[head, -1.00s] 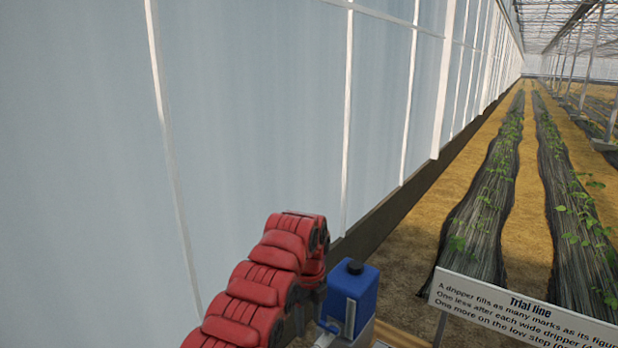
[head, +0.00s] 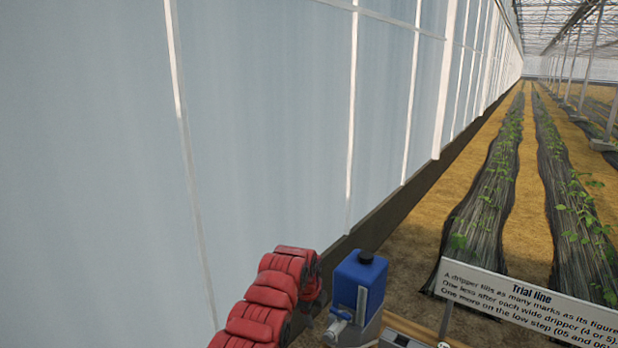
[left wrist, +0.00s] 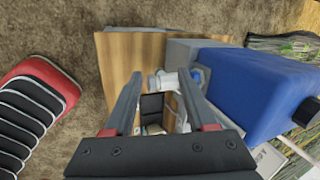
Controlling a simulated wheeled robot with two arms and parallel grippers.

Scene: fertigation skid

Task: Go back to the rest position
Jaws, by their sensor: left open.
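My left arm (head: 268,302) comes up from the bottom of the head view, beside the blue tank (head: 359,285). The tank has a black cap and a pale valve or fitting (head: 337,326) low on its near side. In the left wrist view my left gripper (left wrist: 161,76) is open, its two fingers apart. The fitting (left wrist: 163,83) shows between the fingers; I cannot tell whether they touch it. The blue tank (left wrist: 262,88) lies to the right of the fingers. My right gripper is in neither view.
A wooden board (left wrist: 120,62) lies under the fitting. A "Trial line" sign (head: 530,300) stands at the lower right. A translucent greenhouse wall (head: 270,140) fills the left, and planted rows (head: 490,190) run away at the right. Sandy path (head: 525,170) lies between the rows.

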